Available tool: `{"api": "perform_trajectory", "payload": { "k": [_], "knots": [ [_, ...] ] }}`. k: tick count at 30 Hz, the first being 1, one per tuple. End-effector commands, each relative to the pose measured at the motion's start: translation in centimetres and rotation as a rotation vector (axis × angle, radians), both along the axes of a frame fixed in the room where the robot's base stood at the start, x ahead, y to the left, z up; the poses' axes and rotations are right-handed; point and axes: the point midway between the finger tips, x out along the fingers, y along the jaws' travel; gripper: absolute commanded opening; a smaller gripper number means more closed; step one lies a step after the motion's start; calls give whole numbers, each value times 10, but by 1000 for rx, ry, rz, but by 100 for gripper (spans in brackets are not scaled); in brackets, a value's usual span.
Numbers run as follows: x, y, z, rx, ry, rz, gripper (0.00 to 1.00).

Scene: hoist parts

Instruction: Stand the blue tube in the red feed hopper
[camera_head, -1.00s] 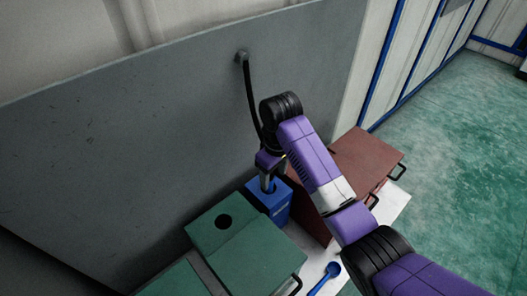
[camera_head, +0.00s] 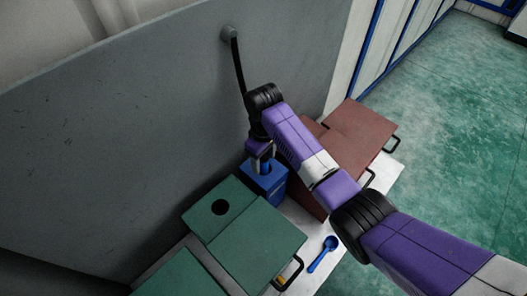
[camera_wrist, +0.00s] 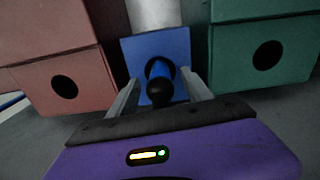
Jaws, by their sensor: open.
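The blue tube (camera_wrist: 160,75) has a dark rounded end and stands in a square blue holder (camera_wrist: 174,44). The head view shows the holder (camera_head: 270,187) between the red and green boxes, with a bit of the tube (camera_head: 265,168) above it. My gripper (camera_head: 262,162) points down over the holder. In the wrist view its open fingers (camera_wrist: 160,86) are on either side of the tube, with gaps. The red feed hopper (camera_head: 357,137) is right of the holder in the head view, and its round hole is hidden there. The wrist view shows the red hopper (camera_wrist: 92,77) with its dark hole.
A green box (camera_head: 258,245) with a round hole and a handle is left of the holder. A blue spoon (camera_head: 323,255) lies on the pale bench (camera_head: 310,232) in front. A grey wall panel (camera_head: 130,130) rises close behind, with a black hose (camera_head: 238,65).

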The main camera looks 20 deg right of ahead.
Motion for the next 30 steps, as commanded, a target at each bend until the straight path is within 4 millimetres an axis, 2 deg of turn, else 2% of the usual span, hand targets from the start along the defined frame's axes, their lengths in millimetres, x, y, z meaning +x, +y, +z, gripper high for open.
{"api": "perform_trajectory", "payload": {
  "k": [11,20,26,30],
  "knots": [
    [0,0,-6,0,0,0,58],
    [0,0,-6,0,0,0,0],
    [1,0,-2,0,-1,0,0],
    [1,0,12,0,-1,0,0]
  ]
}}
